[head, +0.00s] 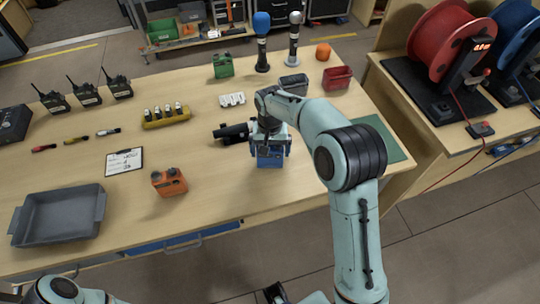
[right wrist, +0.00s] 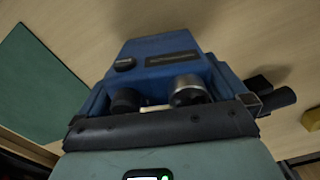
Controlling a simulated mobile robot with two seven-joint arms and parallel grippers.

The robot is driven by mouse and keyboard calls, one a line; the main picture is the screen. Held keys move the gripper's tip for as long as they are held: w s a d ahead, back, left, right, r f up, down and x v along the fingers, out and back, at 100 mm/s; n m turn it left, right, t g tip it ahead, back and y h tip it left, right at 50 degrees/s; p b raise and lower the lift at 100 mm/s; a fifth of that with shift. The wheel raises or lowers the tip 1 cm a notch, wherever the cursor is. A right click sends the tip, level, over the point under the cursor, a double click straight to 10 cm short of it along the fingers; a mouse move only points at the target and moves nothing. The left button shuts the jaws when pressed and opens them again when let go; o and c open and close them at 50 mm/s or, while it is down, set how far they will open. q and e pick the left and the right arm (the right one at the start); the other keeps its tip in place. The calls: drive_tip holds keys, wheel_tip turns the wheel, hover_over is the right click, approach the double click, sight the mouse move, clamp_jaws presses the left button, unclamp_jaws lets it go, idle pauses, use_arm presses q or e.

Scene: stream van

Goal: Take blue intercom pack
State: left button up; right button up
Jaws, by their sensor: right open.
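The blue intercom pack (head: 270,157) stands on the wooden table in the head view, just below my right gripper (head: 269,138). The gripper and wrist hide part of the pack in the head view.
A black cylindrical object (head: 232,133) lies just left of the pack. An orange pack (head: 169,182) stands to the left, near a clipboard (head: 124,161) and a grey tray (head: 58,216). A dark bin (head: 293,84) and green mat (head: 378,137) are near my right arm.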

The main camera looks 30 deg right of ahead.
drive_tip(key=c, duration=0.9)
drive_tip(key=shift+o, duration=0.2)
